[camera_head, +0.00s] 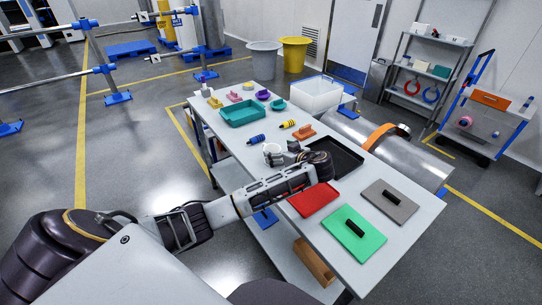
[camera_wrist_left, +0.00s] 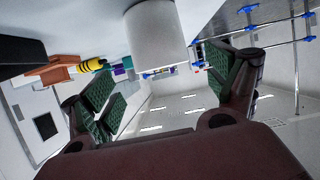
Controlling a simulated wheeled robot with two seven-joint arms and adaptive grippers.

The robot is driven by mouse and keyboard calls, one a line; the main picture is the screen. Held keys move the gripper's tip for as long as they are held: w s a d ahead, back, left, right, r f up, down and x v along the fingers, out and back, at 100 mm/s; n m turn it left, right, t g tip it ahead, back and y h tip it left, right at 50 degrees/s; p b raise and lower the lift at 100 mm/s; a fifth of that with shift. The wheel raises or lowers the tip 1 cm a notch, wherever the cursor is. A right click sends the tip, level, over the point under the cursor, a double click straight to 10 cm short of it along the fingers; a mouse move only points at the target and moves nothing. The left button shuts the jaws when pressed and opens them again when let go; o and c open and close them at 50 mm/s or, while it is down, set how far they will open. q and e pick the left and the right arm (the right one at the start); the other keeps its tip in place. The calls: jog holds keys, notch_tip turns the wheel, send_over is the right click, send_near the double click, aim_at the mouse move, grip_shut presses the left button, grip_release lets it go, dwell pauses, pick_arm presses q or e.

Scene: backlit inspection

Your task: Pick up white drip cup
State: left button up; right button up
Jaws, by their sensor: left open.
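The white drip cup (camera_head: 271,149) stands on the grey table, left of my left gripper (camera_head: 292,154) in the head view. In the left wrist view the white cup (camera_wrist_left: 156,36) shows large at the top, its upper part cut by the frame edge. My left gripper (camera_wrist_left: 160,88) is open, its two green-padded fingers spread wide. The cup appears between the fingers' directions, with clear space to each pad and no contact seen. The gripper partly covers the table beside the cup in the head view. My right gripper is not seen.
A blue cylinder (camera_head: 256,139) and a yellow-black cylinder (camera_head: 288,124) lie beyond the cup. An orange block (camera_head: 304,133) and black tray (camera_head: 349,164) are close by. A teal tray (camera_head: 240,123) is farther back. Red (camera_head: 314,203), green (camera_head: 362,254) and grey (camera_head: 377,207) plates lie nearer.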

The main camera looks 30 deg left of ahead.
aim_at(268, 147)
pick_arm(q)
jog(key=shift+w+a+f, duration=0.15)
jog(key=shift+w+a, duration=0.05)
jog(key=shift+a, duration=0.35)
jog(key=p+x, duration=0.1)
jog(key=x, duration=0.1)
jog(key=shift+w+a+f, duration=0.1)
jog(key=shift+a+f, duration=0.05)
jog(key=shift+a, duration=0.2)
jog(key=shift+w+a+f, duration=0.2)
jog(key=shift+a+f, duration=0.05)
jog(key=shift+a, duration=0.2)
jog(key=c, duration=1.2)
jog(key=shift+o, duration=0.2)
jog(key=shift+r, duration=0.35)
notch_tip(268, 147, up, 9)
jog(key=shift+r+b, duration=0.15)
jog(key=shift+b, duration=0.2)
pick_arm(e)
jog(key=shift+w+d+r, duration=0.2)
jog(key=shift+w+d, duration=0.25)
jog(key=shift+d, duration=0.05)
